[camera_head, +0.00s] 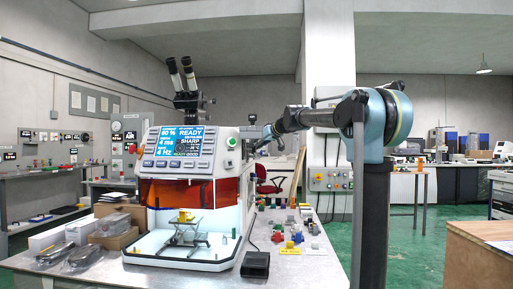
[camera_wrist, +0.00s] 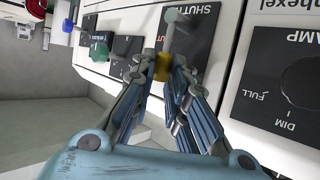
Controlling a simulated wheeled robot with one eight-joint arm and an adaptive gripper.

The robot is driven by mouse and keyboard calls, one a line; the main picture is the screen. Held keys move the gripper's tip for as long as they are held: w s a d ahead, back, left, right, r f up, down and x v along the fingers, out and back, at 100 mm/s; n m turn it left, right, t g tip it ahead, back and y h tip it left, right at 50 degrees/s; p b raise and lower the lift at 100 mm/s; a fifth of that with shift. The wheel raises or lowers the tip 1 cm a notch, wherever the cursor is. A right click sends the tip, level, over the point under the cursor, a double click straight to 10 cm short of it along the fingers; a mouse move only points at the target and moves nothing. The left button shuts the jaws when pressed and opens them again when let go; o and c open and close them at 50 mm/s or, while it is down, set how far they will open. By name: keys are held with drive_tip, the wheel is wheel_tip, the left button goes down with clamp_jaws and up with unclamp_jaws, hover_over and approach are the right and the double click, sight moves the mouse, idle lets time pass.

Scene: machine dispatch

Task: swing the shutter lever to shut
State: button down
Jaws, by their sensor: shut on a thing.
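The shutter lever (camera_wrist: 168,38) shows in the wrist view on a dark panel (camera_wrist: 201,20) whose label reads "SHUTT" before it is cut off. It has a grey rod with a rounded pale grey-green end. My gripper (camera_wrist: 163,62) is shut on the lever near a yellow part between the fingertips. The fingers hide part of the panel, and I cannot read the lever's position marks. In the head view, my gripper (camera_head: 266,134) is at the right side of the white machine (camera_head: 250,165); the lever is too small to make out there.
In the wrist view, a lamp dial (camera_wrist: 302,80) marked FULL and DIM is right of the fingers, and a green knob (camera_wrist: 99,51) is to the left. In the head view, small coloured parts (camera_head: 297,236) and a black box (camera_head: 256,264) lie on the bench below my arm.

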drive_tip(key=shift+w, duration=0.1)
drive_tip(key=w+f+m+g, duration=0.4)
drive_tip(key=w+m+g, duration=0.2)
drive_tip(key=g, duration=0.6)
drive_tip(key=shift+w+d+f+h, duration=0.15)
drive_tip(key=shift+w+h, duration=0.25)
drive_tip(key=shift+w, duration=0.25)
drive_tip(key=shift+w+f+g, duration=0.1)
drive_tip(key=shift+f+g, duration=0.05)
drive_tip(key=shift+g, duration=0.35)
idle(0.5)
drive_tip(key=c, duration=1.8)
unclamp_jaws()
drive_tip(key=shift+c, duration=0.2)
